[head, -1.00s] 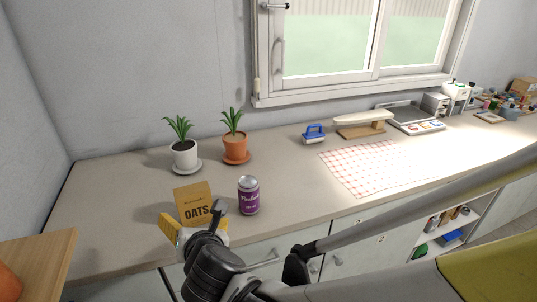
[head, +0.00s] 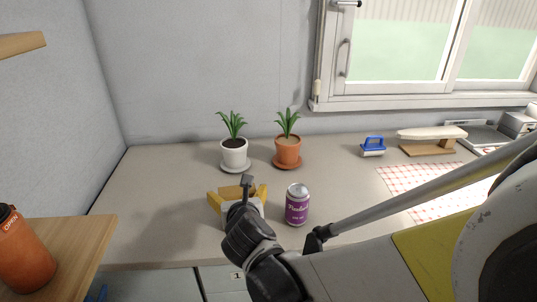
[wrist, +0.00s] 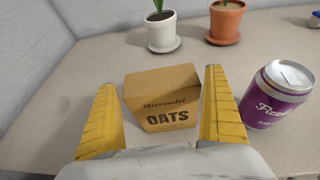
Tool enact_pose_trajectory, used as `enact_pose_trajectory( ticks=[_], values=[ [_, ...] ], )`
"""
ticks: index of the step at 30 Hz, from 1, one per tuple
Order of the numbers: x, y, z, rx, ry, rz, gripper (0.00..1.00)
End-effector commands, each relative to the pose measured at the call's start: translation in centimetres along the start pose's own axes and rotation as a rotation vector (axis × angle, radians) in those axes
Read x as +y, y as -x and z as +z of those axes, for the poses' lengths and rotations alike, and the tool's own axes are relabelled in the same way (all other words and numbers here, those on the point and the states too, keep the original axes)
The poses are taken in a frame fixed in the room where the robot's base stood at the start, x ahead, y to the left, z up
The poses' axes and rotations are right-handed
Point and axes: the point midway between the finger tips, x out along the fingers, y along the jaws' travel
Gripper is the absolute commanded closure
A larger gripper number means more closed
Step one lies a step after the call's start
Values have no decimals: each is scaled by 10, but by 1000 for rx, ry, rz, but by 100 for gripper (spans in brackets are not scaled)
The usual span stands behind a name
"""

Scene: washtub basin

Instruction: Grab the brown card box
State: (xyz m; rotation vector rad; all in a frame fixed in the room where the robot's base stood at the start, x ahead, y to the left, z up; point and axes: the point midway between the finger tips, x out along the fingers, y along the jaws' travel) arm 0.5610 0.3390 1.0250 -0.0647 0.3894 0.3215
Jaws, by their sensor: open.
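The brown card box (wrist: 161,98), printed "OATS", stands on the countertop in the wrist view. My gripper (wrist: 165,105) is open, with one yellow finger on each side of the box. The left finger looks close to the box's left edge; a small gap shows at the right. I cannot tell whether either finger touches it. In the head view my gripper (head: 238,192) covers most of the box, and only a brown top part (head: 232,191) shows between the fingers.
A purple can (head: 297,204) stands just right of my gripper. A white-potted plant (head: 234,152) and a terracotta-potted plant (head: 287,151) stand behind. A blue-handled brush (head: 373,146) and a checked cloth (head: 425,187) lie further right. The countertop (head: 150,190) left of the box is clear.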

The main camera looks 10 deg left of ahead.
Motion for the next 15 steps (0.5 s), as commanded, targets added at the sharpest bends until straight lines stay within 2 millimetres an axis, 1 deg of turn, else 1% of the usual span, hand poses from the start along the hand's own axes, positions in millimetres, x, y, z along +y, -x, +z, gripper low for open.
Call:
enact_pose_trajectory(
  ticks=[1, 3, 8, 11, 12, 13, 15],
  values=[
    [0, -7, -2, -1, -1, 0, 0],
    [0, -10, -1, -1, -1, 0, 0],
    [0, -10, 1, 0, -1, 0, 0],
    [0, -10, 1, 0, -1, 0, 28],
    [0, -10, 1, 0, -1, 0, 40],
    [0, -10, 0, 0, -1, 0, 43],
    [0, -10, 0, 0, -1, 0, 44]
  ],
)
